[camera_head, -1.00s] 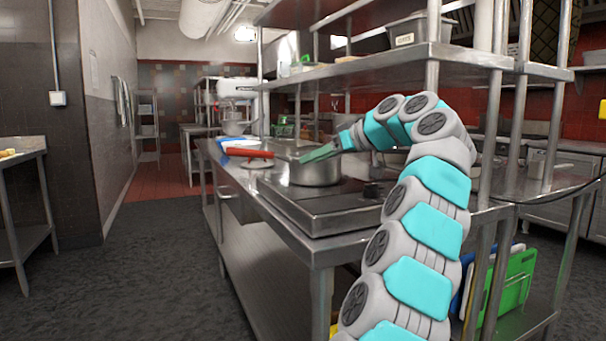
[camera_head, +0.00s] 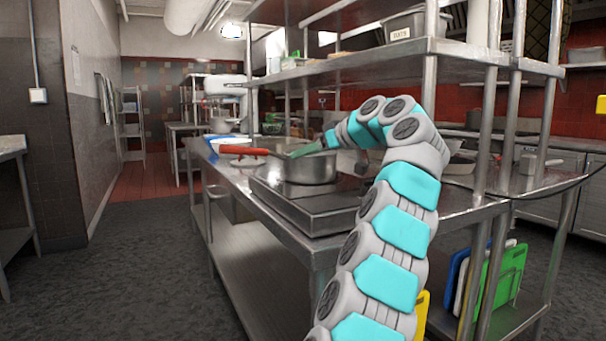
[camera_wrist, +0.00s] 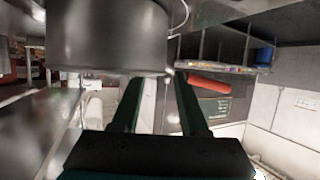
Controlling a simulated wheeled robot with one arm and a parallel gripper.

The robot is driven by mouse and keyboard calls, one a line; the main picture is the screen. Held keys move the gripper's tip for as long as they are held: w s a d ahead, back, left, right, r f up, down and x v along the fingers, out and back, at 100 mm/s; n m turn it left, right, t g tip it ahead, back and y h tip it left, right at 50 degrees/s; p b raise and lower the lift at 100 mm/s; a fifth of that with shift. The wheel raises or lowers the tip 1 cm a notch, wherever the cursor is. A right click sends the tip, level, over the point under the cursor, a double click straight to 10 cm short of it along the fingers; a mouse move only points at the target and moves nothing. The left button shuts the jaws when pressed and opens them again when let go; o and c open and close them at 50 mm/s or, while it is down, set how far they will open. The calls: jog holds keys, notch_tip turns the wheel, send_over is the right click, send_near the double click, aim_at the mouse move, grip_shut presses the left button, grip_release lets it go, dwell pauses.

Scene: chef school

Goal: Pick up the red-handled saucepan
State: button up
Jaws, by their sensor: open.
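The steel saucepan (camera_head: 308,170) stands on the dark cooktop at the right part of the steel counter. Its red handle (camera_head: 243,150) points left, out past the pan. My gripper (camera_head: 304,152) is open, with its green fingers at the pan's upper edge, on the side away from the handle's end. In the wrist view the saucepan (camera_wrist: 108,38) fills the upper left, and the red handle (camera_wrist: 209,85) shows right of the open fingers (camera_wrist: 157,78). The handle is not between the fingers. I cannot tell whether the fingertips touch the pan.
The cooktop (camera_head: 285,208) sits on the steel counter (camera_head: 205,165). Steel shelves (camera_head: 400,52) on posts hang over the counter and my arm. Coloured cutting boards (camera_head: 505,278) stand on the lower right shelf. The floor (camera_head: 140,275) at left is open.

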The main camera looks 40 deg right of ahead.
jog(key=x, duration=0.3)
jog(key=shift+w+a+f, duration=0.1)
jog(key=shift+w+a, duration=0.1)
jog(key=shift+w, duration=0.1)
jog(key=shift+c, duration=0.3)
grip_shut()
jog(key=shift+f, duration=0.15)
dwell(0.6)
